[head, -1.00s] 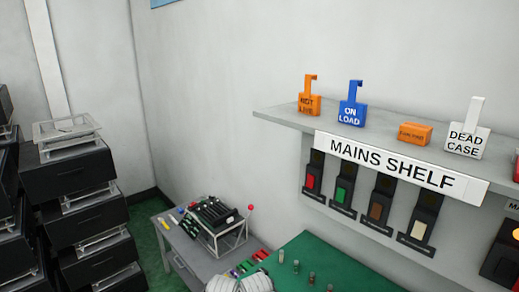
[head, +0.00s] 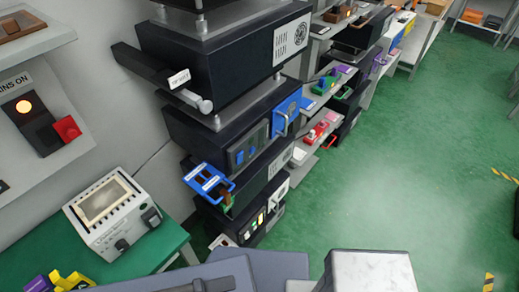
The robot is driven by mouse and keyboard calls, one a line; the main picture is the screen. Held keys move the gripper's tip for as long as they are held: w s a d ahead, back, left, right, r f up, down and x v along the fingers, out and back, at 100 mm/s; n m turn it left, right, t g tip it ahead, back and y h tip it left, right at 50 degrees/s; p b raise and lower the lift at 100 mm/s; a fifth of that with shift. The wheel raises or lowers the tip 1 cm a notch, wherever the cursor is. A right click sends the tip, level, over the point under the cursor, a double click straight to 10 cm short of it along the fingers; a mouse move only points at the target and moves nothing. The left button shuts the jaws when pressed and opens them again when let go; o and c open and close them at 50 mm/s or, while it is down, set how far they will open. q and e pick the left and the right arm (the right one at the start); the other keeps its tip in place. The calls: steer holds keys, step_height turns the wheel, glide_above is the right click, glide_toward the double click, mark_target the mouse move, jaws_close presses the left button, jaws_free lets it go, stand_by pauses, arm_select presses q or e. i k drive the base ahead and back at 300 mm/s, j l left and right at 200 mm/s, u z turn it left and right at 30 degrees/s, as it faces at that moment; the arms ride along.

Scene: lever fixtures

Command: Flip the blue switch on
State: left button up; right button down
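Blue fixtures show on the tall black equipment stack in the middle of the head view; I cannot tell which is the task's blue switch. A blue panel with a bar handle (head: 287,114) is on the stack's right-hand side. A lower blue plate with a loop handle (head: 208,180) sticks out at the left. A dark box face between them carries small blue parts (head: 246,155), too small to tell on from off. Neither gripper is in view, and nothing is seen touching these fixtures.
A white instrument box (head: 112,213) stands on a green bench. Further racks line the wall behind. Open green floor (head: 400,150) lies to the right.

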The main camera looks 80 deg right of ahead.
mark_target(239, 157)
steer(key=z, duration=2.8)
